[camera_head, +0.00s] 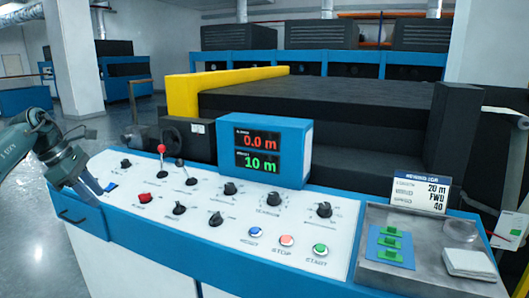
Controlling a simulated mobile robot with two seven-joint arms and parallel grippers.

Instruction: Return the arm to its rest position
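My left gripper (97,160) is at the left end of the control panel, over its corner near a blue switch (110,187). Its two dark fingers look spread, with nothing visible between them. My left arm (22,140) comes in from the left edge. My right gripper is not in view. The white panel (225,255) carries a red-knobbed lever (162,150), a red switch (145,197), several black knobs, and blue, orange-red and green buttons in a row at the front right. The display (258,150) reads 0.0 m in red and 10 m in green.
A card (422,192) reading 20 m, FWD, 40 stands behind a grey tray (425,270) holding green pieces on a blue pad and a white pad. A large dark machine with a yellow side (195,95) stands behind the panel. Open floor (25,215) lies at the left.

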